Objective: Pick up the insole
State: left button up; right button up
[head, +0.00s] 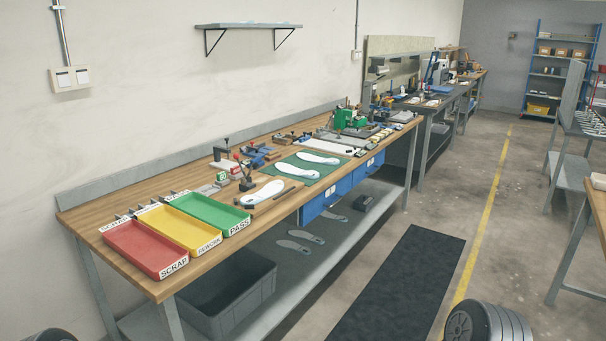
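More insole-shaped grey pieces (293,246) lie on the shelf under the bench. Neither of my grippers shows in the head view.
Red SCRAP (153,270), yellow REWORK (205,246) and green PASS (233,225) trays stand at the bench's near left end. Small clamps and fixtures (228,160) stand behind the insoles. A grey crate (262,279) is under the bench. A black floor mat (400,285) lies in the open aisle.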

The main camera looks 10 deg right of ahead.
aim_at(308, 157)
jog(key=i+l+z, duration=0.25)
jog(key=i+z, duration=0.65)
jog(key=i, duration=0.15)
jog(key=i+z, duration=0.45)
jog(key=i+l+u, duration=0.15)
jog(key=i+u, duration=0.25)
jog(key=i, duration=0.25)
jog(key=i+l+u, duration=0.45)
jog(key=i, duration=0.2)
jog(key=i+l+u, duration=0.4)
jog(key=i, duration=0.2)
jog(key=i+l+u, duration=0.2)
jog(key=l, duration=0.15)
jog(key=i+l+u, duration=0.25)
jog(key=l, duration=0.15)
jog(key=i+l+u, duration=0.2)
jog(key=l, duration=0.15)
jog(key=l+u, duration=0.2)
jog(key=l, duration=0.25)
jog(key=i+l+u, duration=0.1)
jog(key=l+u, duration=0.15)
jog(key=l, duration=0.2)
